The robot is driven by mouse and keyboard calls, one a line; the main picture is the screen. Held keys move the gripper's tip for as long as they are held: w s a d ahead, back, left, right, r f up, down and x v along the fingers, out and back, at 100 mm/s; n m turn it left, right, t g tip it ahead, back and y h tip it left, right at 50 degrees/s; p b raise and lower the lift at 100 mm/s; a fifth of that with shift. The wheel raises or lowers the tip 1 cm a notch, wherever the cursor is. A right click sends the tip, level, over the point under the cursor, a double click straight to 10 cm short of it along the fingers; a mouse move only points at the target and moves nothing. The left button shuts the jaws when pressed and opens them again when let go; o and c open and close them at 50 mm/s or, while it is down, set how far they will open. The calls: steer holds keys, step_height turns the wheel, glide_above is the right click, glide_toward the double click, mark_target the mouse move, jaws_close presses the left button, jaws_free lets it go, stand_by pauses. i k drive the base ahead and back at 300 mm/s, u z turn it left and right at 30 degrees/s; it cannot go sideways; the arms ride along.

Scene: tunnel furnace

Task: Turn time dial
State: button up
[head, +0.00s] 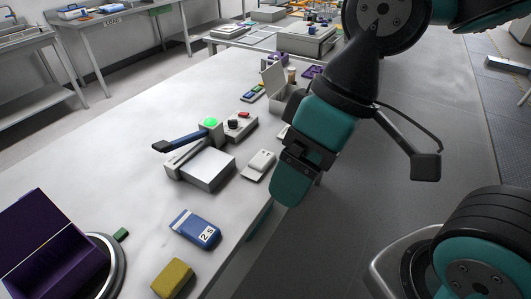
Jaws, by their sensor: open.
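A small light box (240,126) stands on the long white table, right of the table's middle. It carries a black round knob (233,124) and a red part (243,114). The knob may be the time dial; its markings are too small to read. A bright green domed light or button (210,122) is just left of it, behind a white block with a dark blue lever (181,139). My gripper (286,190) hangs over the table's right edge, to the right of and nearer than the box. Its teal fingers are apart from the knob, and nothing shows between them.
A white switch-like box (261,163) lies between the block and my gripper. A blue timer-like device (195,229), a yellow sponge-like block (172,278) and an open purple box (50,250) are nearer. An open-lidded pale box (275,85) stands behind.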

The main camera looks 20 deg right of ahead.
mark_target(233, 124)
steer(key=z, duration=0.05)
steer(key=k, duration=0.45)
steer(key=u, duration=0.7)
steer(key=i, duration=1.05)
steer(key=z, duration=0.5)
